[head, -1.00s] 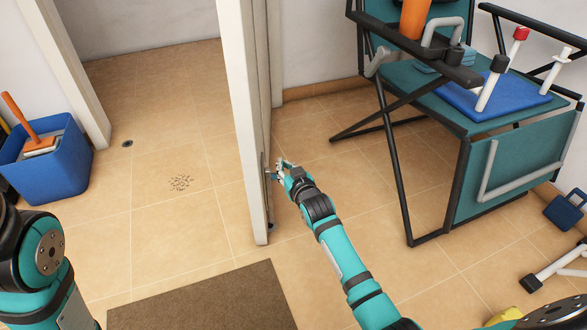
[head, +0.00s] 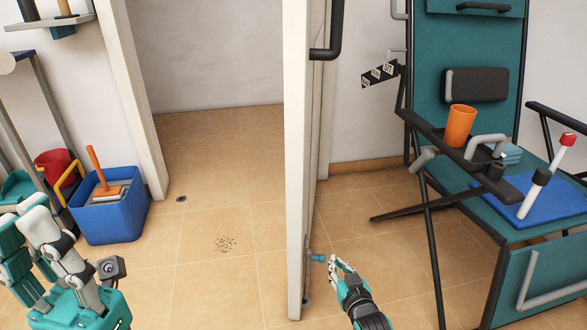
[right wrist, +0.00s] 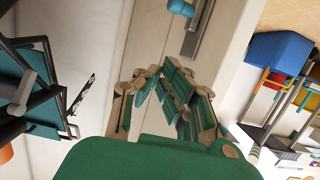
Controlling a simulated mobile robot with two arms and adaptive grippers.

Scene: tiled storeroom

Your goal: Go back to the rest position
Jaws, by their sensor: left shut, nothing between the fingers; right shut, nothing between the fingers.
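My right gripper (head: 343,270) is at the lower middle of the head view, just right of the door's edge. It looks shut and empty, close to a small blue door handle (head: 318,258) but apart from it as far as I can tell. In the right wrist view its fingers (right wrist: 168,85) reach towards the door, with a blue-ended metal fitting (right wrist: 182,8) beyond. My left gripper (head: 38,222) is at the lower left of the head view, raised in front of the floor, shut with nothing in it.
The white door (head: 300,150) stands edge-on beside an open doorway. A blue bin (head: 115,217) and a red bucket (head: 62,172) stand left of it. A teal folding chair (head: 470,60) with an orange cup (head: 460,126) stands right.

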